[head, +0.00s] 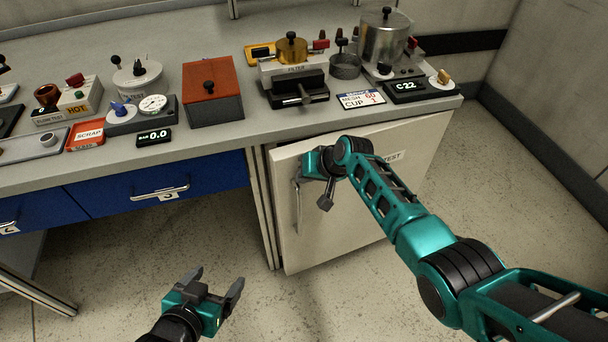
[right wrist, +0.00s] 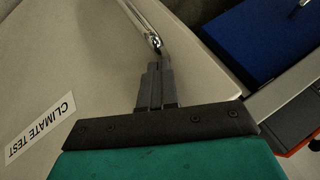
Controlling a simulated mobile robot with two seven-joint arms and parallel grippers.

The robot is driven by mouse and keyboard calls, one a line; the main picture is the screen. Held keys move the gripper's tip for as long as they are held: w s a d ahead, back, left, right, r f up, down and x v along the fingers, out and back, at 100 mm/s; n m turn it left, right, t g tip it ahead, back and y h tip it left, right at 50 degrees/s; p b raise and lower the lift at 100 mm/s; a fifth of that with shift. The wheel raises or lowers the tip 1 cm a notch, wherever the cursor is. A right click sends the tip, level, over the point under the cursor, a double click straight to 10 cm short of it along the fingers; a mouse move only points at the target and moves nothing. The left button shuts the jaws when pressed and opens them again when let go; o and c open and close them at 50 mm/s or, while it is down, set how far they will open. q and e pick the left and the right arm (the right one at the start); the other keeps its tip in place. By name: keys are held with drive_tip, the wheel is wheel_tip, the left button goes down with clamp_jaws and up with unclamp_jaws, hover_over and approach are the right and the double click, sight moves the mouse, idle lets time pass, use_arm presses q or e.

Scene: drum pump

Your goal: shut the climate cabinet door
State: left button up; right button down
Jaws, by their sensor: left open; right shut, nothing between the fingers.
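The climate cabinet door (head: 345,215) is a pale panel under the right part of the bench, with a vertical metal handle (head: 299,208) near its left edge. It looks slightly ajar, with a dark gap by its left edge. My right gripper (head: 304,178) is at the door's upper left, by the upper end of the handle. In the right wrist view its shut, empty fingers (right wrist: 155,72) are at the handle's end (right wrist: 148,28); contact is unclear. My right forearm hides part of the door and its label. My left gripper (head: 213,280) is open and empty, low in front of the bench.
Blue drawers (head: 130,190) are left of the cabinet, beyond a pale post (head: 262,205). The bench above carries an orange-topped box (head: 211,95), a filter unit (head: 293,75), a metal pot (head: 385,40) and small instruments. The floor (head: 500,190) to the right is clear.

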drive_tip(key=shift+w+a, duration=0.15)
drive_tip(key=shift+w, duration=0.15)
idle(0.5)
